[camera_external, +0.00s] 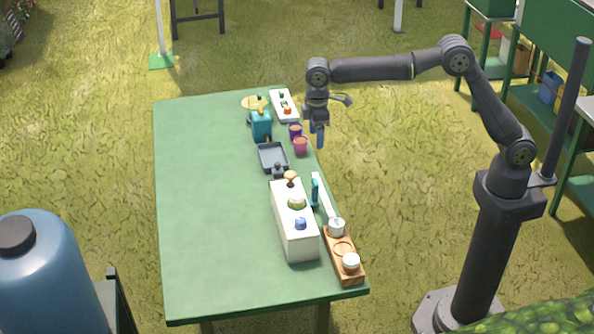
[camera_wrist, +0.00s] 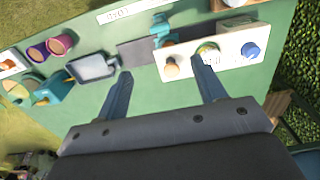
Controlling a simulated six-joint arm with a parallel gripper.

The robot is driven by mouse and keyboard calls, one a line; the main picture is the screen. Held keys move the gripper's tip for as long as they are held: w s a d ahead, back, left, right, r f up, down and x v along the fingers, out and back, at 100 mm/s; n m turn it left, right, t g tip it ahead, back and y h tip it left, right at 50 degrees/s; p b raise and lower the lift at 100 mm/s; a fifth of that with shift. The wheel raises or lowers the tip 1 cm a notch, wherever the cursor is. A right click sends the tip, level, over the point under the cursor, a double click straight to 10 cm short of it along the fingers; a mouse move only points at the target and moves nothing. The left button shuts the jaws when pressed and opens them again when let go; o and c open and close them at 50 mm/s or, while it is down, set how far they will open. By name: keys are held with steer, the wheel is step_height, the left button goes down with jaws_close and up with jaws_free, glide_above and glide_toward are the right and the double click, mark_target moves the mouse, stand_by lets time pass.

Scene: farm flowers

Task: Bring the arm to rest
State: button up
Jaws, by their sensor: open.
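My arm stands to the right of the green table (camera_external: 205,200) and reaches left toward its right edge. My gripper (camera_external: 318,140) hangs pointing down above the table's right edge, near the purple cup (camera_external: 295,131) and the pink cup (camera_external: 301,146). In the wrist view my gripper (camera_wrist: 162,75) has its two fingers wide apart, with nothing between them. The fingers are clear of the objects below.
A white box (camera_external: 296,243) with small items on top, a dark tray (camera_external: 270,157), a teal container (camera_external: 261,126) and a wooden board (camera_external: 345,270) with white pots stand along the table's right side. The table's left half is bare. A blue tank (camera_external: 50,280) stands at front left.

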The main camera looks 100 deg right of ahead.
step_height(320, 180, down, 18)
steer(key=shift+r, duration=0.2)
steer(key=shift+a, duration=0.2)
steer(key=shift+o, duration=0.3)
steer(key=o, duration=0.7)
steer(key=shift+o, duration=0.2)
steer(key=shift+r, duration=0.25)
steer(key=s+a+r+n+t+h, duration=0.1)
steer(key=s+a+r+n+t, duration=0.15)
steer(key=r+n, duration=0.75)
steer(key=s+a+r+n+t+h, duration=0.15)
steer(key=a+r+n, duration=0.25)
steer(key=r+n, duration=0.6)
steer(key=m, duration=0.2)
glide_above(316, 182)
steer(key=s+a, duration=0.1)
steer(key=a, duration=0.3)
step_height(316, 182, down, 8)
steer(key=shift+s+a+r, duration=0.15)
steer(key=shift+r, duration=0.05)
